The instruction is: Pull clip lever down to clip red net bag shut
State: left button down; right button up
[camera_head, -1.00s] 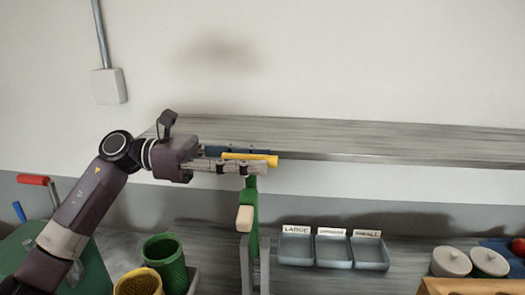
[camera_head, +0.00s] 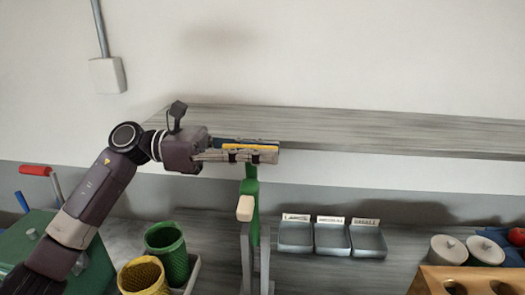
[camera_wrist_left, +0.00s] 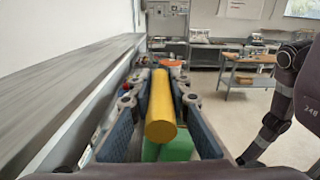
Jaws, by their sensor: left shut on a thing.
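The clip lever's yellow handle (camera_head: 250,148) lies level at the top of the green clip stand (camera_head: 250,187), near the shelf's front edge. In the left wrist view the yellow handle (camera_wrist_left: 161,110) runs lengthwise between the two blue-padded fingers of the left gripper (camera_wrist_left: 160,88). A pale block (camera_head: 245,208) sits on the stand's front. I cannot make out the red net bag. My right gripper is not in view.
A long grey shelf (camera_head: 380,131) runs behind the handle. Green (camera_head: 168,250) and yellow (camera_head: 143,277) mesh baskets stand left of the stand. Labelled grey trays (camera_head: 332,240) and white lidded jars (camera_head: 448,249) stand to the right.

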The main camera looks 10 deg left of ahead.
aim_at(250, 218)
pick_arm(q)
jog(key=shift+s+f+b, duration=0.15)
jog(key=shift+b, duration=0.25)
jog(key=s+f+m+b, duration=0.2)
jog(key=s+f+b, duration=0.1)
jog(key=s+b, duration=0.4)
jog(key=s+f+m+b, duration=0.3)
jog(key=s+b, duration=0.4)
jog(key=b, duration=0.6)
jog(key=shift+f+m, duration=0.3)
